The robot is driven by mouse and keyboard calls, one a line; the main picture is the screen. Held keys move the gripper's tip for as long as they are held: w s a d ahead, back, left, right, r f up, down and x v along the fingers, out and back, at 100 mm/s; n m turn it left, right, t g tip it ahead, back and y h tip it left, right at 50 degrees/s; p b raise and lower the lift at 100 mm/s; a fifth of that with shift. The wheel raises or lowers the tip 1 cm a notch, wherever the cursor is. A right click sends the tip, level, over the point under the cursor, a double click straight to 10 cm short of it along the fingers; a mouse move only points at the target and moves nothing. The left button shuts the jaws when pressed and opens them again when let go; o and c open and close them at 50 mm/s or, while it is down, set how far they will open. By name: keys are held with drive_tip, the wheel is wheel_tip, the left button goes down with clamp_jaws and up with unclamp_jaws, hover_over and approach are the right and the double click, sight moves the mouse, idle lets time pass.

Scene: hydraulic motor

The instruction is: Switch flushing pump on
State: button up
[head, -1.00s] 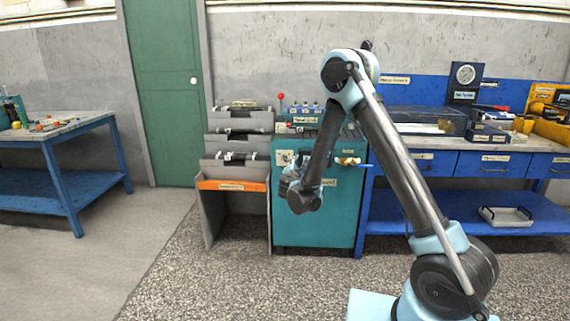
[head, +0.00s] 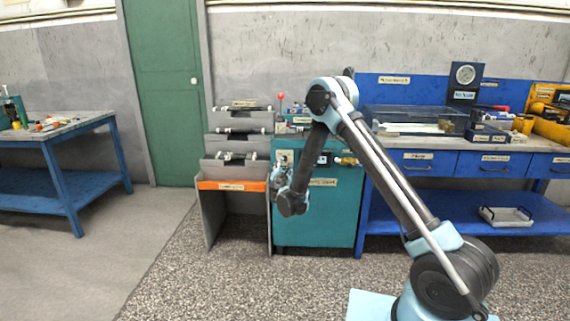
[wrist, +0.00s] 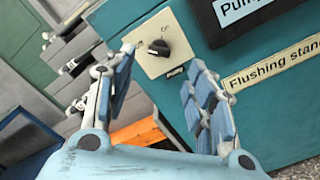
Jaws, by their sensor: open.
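The flushing stand is a teal cabinet (head: 330,215), and its label "Flushing stand" shows in the wrist view (wrist: 275,65). A black rotary knob (wrist: 158,48) sits on a pale square plate on the cabinet front. The plate has a label at its lower edge and a mark at upper left. My gripper (wrist: 165,95) is open, with its blue-padded fingers on either side below the knob. The knob lies ahead of the fingertips and appears apart from them. In the head view my gripper (head: 282,180) is at the cabinet's left front, partly hidden by my wrist.
A grey rack with an orange-edged bin (head: 230,185) stands directly left of the cabinet. A blue workbench (head: 450,165) with drawers stands to the right. A blue table (head: 70,125) is at far left. The floor in front is clear.

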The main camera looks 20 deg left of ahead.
sight(285, 160)
drive_tip(key=x, duration=0.8)
drive_tip(key=shift+w+a, duration=0.15)
drive_tip(key=shift+w, duration=0.2)
drive_tip(key=c, duration=1.1)
